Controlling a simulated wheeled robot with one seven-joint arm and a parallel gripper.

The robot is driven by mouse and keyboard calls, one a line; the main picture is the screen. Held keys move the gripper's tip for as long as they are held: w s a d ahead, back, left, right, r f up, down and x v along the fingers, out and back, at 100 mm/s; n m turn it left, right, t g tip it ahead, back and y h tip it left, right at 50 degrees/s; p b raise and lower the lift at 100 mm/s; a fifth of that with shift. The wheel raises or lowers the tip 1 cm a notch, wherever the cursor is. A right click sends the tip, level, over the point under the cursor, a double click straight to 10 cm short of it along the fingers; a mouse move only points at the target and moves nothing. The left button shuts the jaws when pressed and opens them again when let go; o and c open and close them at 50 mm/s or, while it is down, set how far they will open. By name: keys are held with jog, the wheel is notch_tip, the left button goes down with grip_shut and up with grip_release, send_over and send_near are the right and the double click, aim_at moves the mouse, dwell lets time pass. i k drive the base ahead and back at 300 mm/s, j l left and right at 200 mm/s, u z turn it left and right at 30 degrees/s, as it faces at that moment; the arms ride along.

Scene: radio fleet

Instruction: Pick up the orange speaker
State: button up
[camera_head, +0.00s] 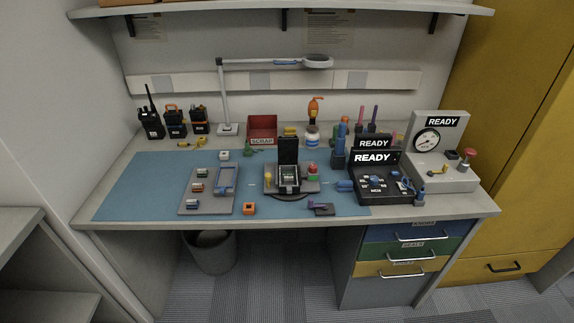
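A small orange block-like part with a dark face (249,208) lies on the blue mat (130,195) near the table's front edge. It looks like the orange speaker and stands apart from its neighbours, between a grey tray (190,208) on its left and a black device on a round base (289,178) on its right. My gripper and arm are not in view.
Black READY boxes (385,185) and a grey gauge unit (450,165) fill the right side. A lamp (225,100), radios (152,122) and a red scrap bin (262,127) stand behind. The front left mat is clear.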

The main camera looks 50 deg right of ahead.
aim_at(196, 188)
jog(key=i+l+z, duration=0.1)
jog(key=i+l, duration=0.15)
jog(key=i, duration=0.25)
jog(key=i+l, duration=0.25)
jog(key=i, duration=0.3)
jog(key=z, duration=0.05)
